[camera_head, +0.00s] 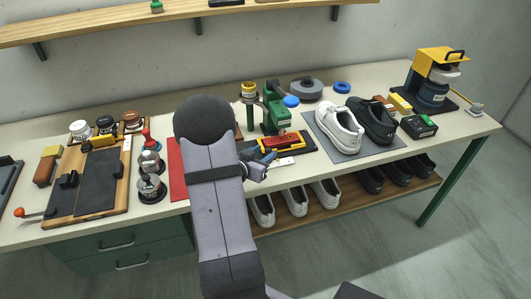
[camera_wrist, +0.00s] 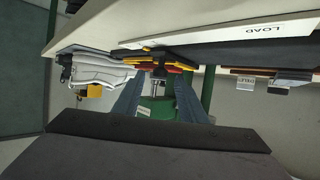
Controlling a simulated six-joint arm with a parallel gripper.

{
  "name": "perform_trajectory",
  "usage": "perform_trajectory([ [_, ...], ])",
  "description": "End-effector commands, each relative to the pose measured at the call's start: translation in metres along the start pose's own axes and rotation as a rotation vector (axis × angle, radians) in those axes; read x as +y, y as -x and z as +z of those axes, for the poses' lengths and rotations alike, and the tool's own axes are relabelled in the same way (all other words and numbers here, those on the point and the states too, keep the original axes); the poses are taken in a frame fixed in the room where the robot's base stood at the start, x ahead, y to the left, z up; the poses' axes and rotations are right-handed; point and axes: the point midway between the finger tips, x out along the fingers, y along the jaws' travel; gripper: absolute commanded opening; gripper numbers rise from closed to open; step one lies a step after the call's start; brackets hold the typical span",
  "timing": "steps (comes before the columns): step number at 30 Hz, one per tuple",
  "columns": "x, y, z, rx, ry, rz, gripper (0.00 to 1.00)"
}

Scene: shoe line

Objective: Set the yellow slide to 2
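The yellow slide (camera_head: 267,149) is a thin yellow strip beside a red block (camera_head: 284,141) at the foot of a green machine (camera_head: 278,112) in the head view. In the wrist view yellow edges (camera_wrist: 148,48) and red ones show on a dark piece, straight ahead of the fingers. No scale number on it is readable. My gripper (camera_head: 259,170) is low, just in front of the slide, partly hidden by my arm. In the wrist view my gripper (camera_wrist: 158,98) has its two blue-grey fingers apart, with nothing clearly between them. I cannot tell whether they touch anything.
White and dark shoes stand on a grey mat (camera_head: 316,127) to the right. A wooden shelf (camera_head: 350,199) with shoes is below the table. A yellow-topped machine (camera_head: 436,78) stands far right.

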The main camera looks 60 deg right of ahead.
Motion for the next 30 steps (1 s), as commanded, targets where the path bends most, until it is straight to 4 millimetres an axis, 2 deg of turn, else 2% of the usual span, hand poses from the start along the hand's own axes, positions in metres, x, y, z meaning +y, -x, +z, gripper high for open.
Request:
perform_trajectory([
  [6, -0.001, 0.030, 0.000, 0.002, 0.001, -0.003, 0.38],
  [12, -0.001, 0.049, 0.000, 0.002, 0.000, -0.001, 0.38],
  [30, -0.003, 0.055, 0.000, -0.003, 0.001, -0.008, 0.38],
])
